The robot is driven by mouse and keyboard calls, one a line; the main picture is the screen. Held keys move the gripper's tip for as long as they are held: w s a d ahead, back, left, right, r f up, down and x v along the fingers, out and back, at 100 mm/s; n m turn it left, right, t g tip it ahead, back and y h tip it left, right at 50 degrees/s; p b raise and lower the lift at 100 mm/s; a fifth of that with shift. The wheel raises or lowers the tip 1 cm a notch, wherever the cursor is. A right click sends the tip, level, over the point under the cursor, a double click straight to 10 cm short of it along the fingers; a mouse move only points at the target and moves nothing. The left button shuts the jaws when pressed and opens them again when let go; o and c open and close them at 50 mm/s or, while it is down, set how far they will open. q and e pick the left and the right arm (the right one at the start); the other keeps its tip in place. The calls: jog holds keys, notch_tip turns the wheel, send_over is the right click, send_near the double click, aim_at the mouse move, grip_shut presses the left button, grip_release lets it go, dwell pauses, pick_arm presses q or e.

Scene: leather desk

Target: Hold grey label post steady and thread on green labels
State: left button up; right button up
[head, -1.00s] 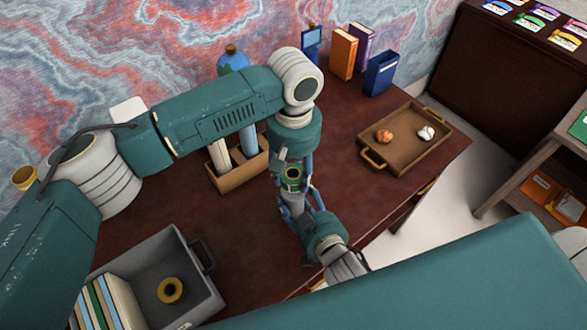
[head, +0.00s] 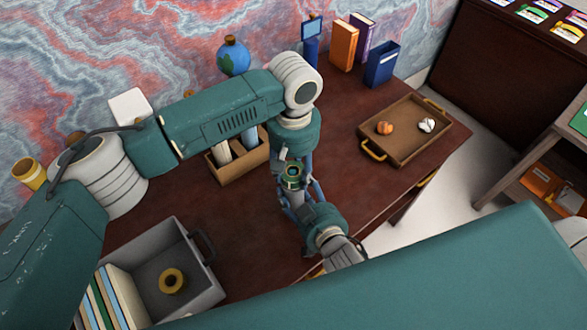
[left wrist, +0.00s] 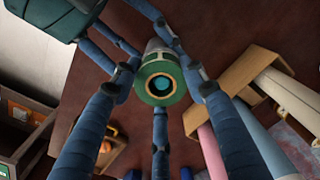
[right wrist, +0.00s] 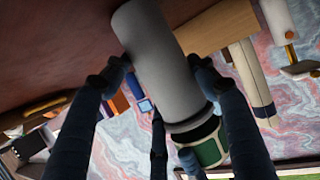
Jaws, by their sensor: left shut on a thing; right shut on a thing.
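The grey label post (right wrist: 160,60) is a smooth grey cylinder, seen along its side in the right wrist view. My right gripper (right wrist: 158,85) is shut on it. A green label (right wrist: 208,150), a ring with dark edges and a pale band, is at the post's end. In the left wrist view the label (left wrist: 160,80) shows end-on, its opening lined up with the post. My left gripper (left wrist: 155,90) is shut on the label, fingers around it. I cannot tell how far the label sits over the post. In the head view both grippers meet above the desk, the left (head: 292,172) above the right (head: 305,205).
A wooden tray (head: 398,155) with an orange and a white lump lies to the right. A grey bin (head: 200,295) holds books and a yellow ring at front left. Books and a globe (head: 233,56) line the back.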

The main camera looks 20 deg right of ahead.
jog(key=shift+s+f, duration=0.1)
jog(key=shift+f, duration=0.1)
pick_arm(q)
jog(key=o, duration=1.2)
notch_tip(320, 180, up, 12)
pick_arm(e)
jog(key=o, duration=1.3)
jog(key=shift+r, duration=0.1)
